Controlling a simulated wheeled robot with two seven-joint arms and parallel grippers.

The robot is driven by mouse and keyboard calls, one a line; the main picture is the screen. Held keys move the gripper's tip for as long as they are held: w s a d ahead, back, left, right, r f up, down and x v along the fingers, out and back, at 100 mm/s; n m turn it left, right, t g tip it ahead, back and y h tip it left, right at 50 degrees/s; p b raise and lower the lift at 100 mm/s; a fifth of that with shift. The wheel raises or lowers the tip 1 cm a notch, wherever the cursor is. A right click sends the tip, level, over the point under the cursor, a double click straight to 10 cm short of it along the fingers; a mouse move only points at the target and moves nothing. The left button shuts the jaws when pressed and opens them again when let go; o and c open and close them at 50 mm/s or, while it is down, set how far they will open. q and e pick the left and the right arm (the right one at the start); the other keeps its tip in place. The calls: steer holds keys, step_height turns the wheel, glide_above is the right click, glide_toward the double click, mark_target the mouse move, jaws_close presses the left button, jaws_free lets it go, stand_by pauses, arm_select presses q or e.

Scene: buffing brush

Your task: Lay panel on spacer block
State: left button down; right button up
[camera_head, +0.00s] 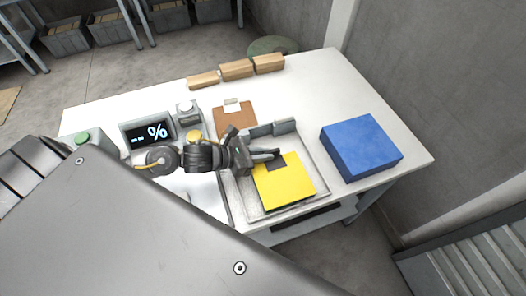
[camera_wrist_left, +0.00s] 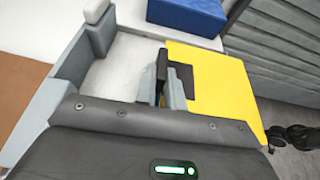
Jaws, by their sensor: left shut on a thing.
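The flat yellow panel (camera_head: 286,184) has a dark patch at its upper edge in the head view. My left gripper (camera_head: 274,155) is shut on the panel at this dark part. The wrist view shows the fingers (camera_wrist_left: 170,82) closed there, with the yellow panel (camera_wrist_left: 215,85) reaching out to the right. The panel is over the grey tray (camera_head: 250,203); any gap beneath it cannot be judged. A blue block (camera_head: 361,147), likely the spacer block, stands on the table right of the tray, apart from the panel. It also shows in the wrist view (camera_wrist_left: 188,14).
The white table (camera_head: 317,95) has several wooden blocks (camera_head: 237,70) along its back edge. A brown board (camera_head: 235,119), a display (camera_head: 148,132) and a green button (camera_head: 83,138) are to the left. Bare tabletop lies behind the blue block.

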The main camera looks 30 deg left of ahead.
arm_select(q)
steer(key=shift+f, duration=0.15)
steer(key=c, duration=1.5)
jaws_free()
steer(key=shift+r, duration=0.3)
steer(key=v, duration=0.3)
steer(key=b+v, duration=0.1)
steer(key=v, duration=0.2)
steer(key=b+v, duration=0.1)
steer(key=v, duration=0.3)
steer(key=shift+s+a+f, duration=0.1)
steer(key=shift+s+f, duration=0.05)
steer(key=shift+f, duration=0.1)
steer(key=shift+v, duration=0.9)
steer(key=shift+r, duration=0.15)
